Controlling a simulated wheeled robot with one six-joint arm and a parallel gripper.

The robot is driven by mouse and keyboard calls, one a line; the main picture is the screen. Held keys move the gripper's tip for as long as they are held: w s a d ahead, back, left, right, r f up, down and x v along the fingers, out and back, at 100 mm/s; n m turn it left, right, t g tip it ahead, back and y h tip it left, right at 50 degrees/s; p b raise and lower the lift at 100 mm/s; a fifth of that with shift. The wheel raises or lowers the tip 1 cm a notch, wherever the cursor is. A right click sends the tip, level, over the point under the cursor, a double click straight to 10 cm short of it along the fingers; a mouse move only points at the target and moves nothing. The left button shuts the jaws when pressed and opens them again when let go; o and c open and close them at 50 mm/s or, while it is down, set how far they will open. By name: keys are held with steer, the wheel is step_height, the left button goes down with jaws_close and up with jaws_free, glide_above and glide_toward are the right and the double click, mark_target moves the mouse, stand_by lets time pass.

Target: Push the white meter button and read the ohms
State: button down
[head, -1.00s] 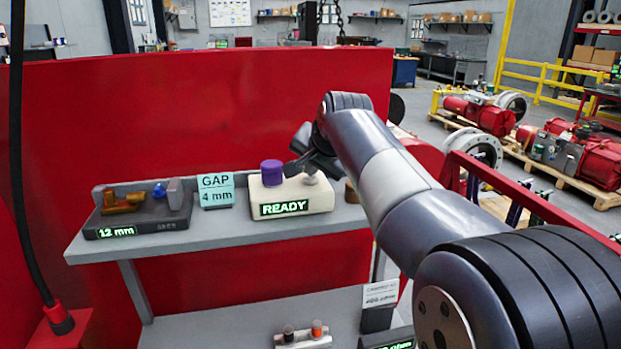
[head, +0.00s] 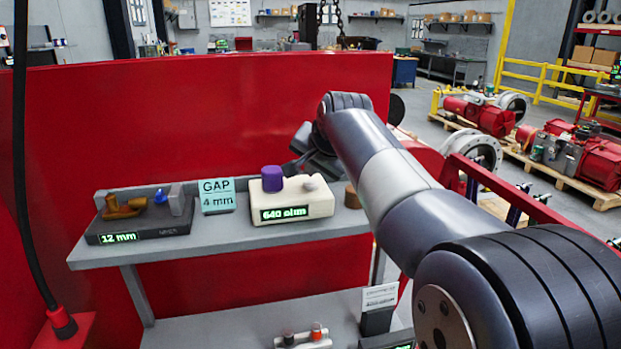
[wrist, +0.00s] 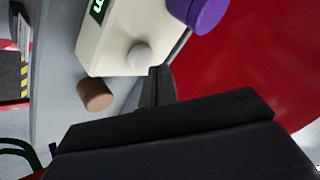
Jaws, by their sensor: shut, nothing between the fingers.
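The cream meter box (head: 318,205) stands on the grey shelf, and its green display (head: 287,213) reads "640 ohm". A purple knob (head: 272,178) is on its top left, and the white button (head: 314,183) is on its top right. In the wrist view the white button (wrist: 139,56) shows just beyond my fingertips. My gripper (wrist: 160,75) is shut and empty, with its tips close to the button; I cannot tell whether they touch it.
A brown cylinder (head: 352,194) stands on the shelf right of the meter. To the left are a "GAP 4 mm" card (head: 217,196) and a dark gauge fixture (head: 130,225) reading 12 mm. A red panel (head: 200,120) rises behind the shelf.

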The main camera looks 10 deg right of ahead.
mark_target(312, 185)
step_height(312, 185, up, 3)
steer(key=shift+p, duration=0.95)
steer(key=shift+r, duration=1)
steer(key=shift+f, duration=0.1)
steer(key=shift+r, duration=2.05)
